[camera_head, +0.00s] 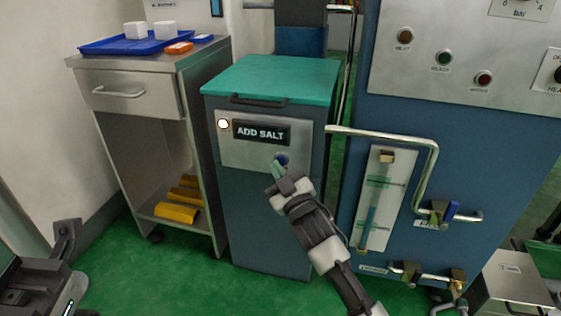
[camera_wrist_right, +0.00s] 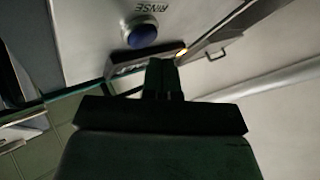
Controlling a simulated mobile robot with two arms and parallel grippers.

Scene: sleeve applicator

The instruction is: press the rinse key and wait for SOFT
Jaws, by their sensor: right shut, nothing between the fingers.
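The softener cabinet (camera_head: 262,228) has a teal lid and a pale front panel. Its display (camera_head: 262,133) reads "ADD SALT", with a lit white round lamp (camera_head: 223,123) to its left. The blue rinse key (camera_head: 283,158) is below the display's right end, partly hidden by my right gripper (camera_head: 279,168). In the right wrist view, the key (camera_wrist_right: 142,35) shows under an upside-down "RINSE" label. My right gripper (camera_wrist_right: 161,65) is shut and empty, its tips close to the key; contact cannot be told. My left gripper (camera_head: 66,238) is partly seen at the lower left; its opening is unclear.
A steel cart (camera_head: 135,95) on the left carries a blue tray (camera_head: 140,42) with white blocks; yellow items (camera_head: 177,213) lie on its lower shelf. A large blue machine (camera_head: 480,155) with pipes and a bent rail (camera_head: 436,160) stands close on the right.

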